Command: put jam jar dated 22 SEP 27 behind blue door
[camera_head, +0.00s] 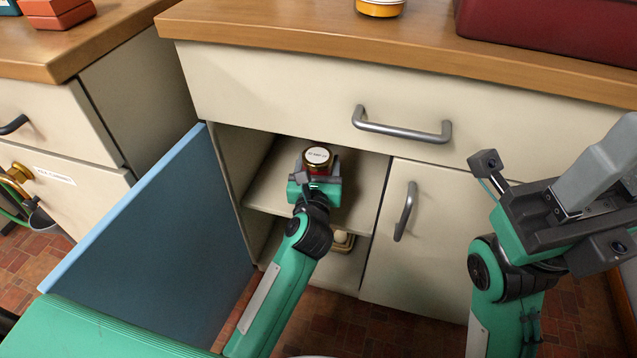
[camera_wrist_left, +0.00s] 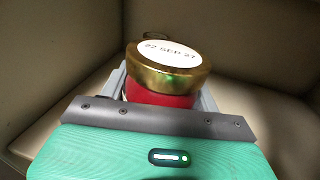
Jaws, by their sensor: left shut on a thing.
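The jam jar (camera_head: 318,157) has a gold lid with a white label and red contents. In the left wrist view the jar (camera_wrist_left: 168,68) stands upright and its label reads 22 SEP 27. My left gripper (camera_head: 317,175) is shut on the jar, inside the open cabinet compartment at its upper shelf (camera_head: 272,185). I cannot tell whether the jar's base touches the shelf. The blue door (camera_head: 165,240) stands wide open to the left.
The right cabinet door (camera_head: 420,230) and the drawer (camera_head: 400,110) above are closed. The worktop (camera_head: 270,28) holds a yellow-banded jar (camera_head: 380,7) and a dark red box (camera_head: 550,30).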

